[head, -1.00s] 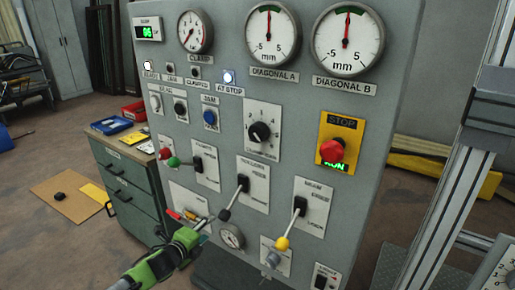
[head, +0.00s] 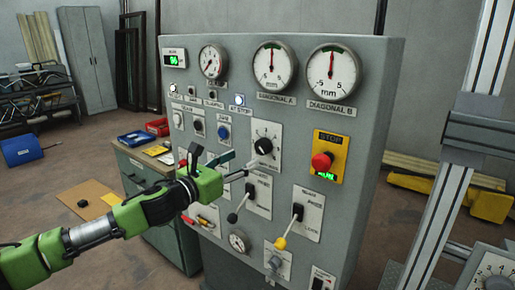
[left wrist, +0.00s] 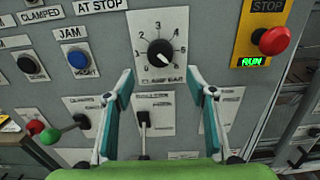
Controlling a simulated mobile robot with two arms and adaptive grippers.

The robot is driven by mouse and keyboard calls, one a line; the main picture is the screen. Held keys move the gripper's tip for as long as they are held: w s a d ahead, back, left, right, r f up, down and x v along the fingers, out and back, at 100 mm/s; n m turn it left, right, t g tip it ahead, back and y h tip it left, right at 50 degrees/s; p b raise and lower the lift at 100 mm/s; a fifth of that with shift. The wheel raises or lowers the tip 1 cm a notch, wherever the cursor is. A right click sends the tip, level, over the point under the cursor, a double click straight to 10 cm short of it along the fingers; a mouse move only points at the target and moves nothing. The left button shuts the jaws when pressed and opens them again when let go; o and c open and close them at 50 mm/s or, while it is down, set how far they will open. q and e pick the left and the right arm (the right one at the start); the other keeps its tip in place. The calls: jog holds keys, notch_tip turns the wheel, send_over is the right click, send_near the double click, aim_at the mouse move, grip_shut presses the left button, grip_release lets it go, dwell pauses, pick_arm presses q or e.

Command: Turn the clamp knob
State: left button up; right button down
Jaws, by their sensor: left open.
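The clamp knob (head: 264,146) is a black round dial on a white numbered plate on the grey panel. My left gripper (head: 238,165) is green and grey with teal finger pads. It is open and empty, just left of and below the knob in the head view. In the left wrist view its fingers (left wrist: 167,88) stand wide apart, below the knob and apart from it. My right gripper is in no view.
The panel carries a red stop button (head: 322,161) on yellow, right of the knob, and a blue button (head: 223,132) to its left. Levers with a black tip (head: 232,218) and a yellow tip (head: 280,243) stick out below. Round gauges (head: 273,65) sit above.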

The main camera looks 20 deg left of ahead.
aim_at(260, 149)
pick_arm(q)
jog(key=p+x, duration=0.1)
jog(key=x, duration=0.7)
jog(key=shift+w+d, duration=0.1)
jog(key=shift+w, duration=0.05)
jog(key=c, duration=1.1)
